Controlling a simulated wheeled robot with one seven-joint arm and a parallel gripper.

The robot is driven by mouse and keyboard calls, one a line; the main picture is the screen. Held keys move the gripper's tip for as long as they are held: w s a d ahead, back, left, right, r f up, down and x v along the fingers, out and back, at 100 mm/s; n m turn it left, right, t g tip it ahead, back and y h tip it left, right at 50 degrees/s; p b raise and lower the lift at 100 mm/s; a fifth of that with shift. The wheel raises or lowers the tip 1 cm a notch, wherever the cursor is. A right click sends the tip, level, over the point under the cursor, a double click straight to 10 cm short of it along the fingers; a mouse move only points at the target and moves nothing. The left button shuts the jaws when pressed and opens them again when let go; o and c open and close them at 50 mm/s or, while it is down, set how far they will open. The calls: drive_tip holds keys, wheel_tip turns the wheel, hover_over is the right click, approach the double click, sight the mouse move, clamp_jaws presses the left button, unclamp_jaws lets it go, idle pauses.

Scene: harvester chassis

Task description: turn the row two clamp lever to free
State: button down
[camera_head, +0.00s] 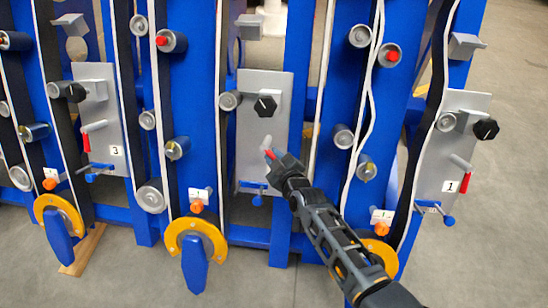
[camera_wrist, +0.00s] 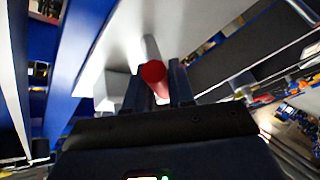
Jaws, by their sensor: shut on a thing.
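The clamp lever (camera_head: 268,153), with a pale stub and a red grip, is on the middle grey panel (camera_head: 252,130), between the panels marked 3 and 1. No number shows on this middle panel; my arm covers part of it. My gripper (camera_head: 272,158) is at the lever, shut on its red grip. In the wrist view the lever's round red end (camera_wrist: 153,72) shows between my two dark fingers (camera_wrist: 155,88), with the pale stub behind it. How the lever's angle compares with its free position cannot be told.
A black knob (camera_head: 265,105) sits above the lever and a blue handle (camera_head: 255,186) below it. The panel marked 3 (camera_head: 117,165) is at left, the panel marked 1 (camera_head: 436,180) at right, each with its own red lever. Blue posts and belts stand between.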

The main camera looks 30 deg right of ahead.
drive_tip(key=shift+d+n, duration=0.15)
drive_tip(key=shift+n, duration=0.15)
drive_tip(key=shift+r+n+g+y+b, duration=0.15)
drive_tip(key=shift+n+g+y+b, duration=0.15)
drive_tip(key=shift+b, duration=0.1)
drive_tip(key=shift+r+n+g+b, duration=0.1)
drive_tip(key=shift+n+g+b, duration=0.2)
drive_tip(key=shift+n+b, duration=0.15)
drive_tip(key=shift+w+d+r+n+b, duration=0.15)
drive_tip(key=shift+r+n+b, duration=0.15)
drive_tip(key=shift+n, duration=0.35)
drive_tip(key=c, duration=1.1)
unclamp_jaws()
drive_tip(key=shift+o, duration=0.2)
drive_tip(key=p+v, duration=0.1)
drive_tip(key=v, duration=0.6)
drive_tip(key=shift+s+r, duration=0.25)
drive_tip(key=shift+s, duration=0.1)
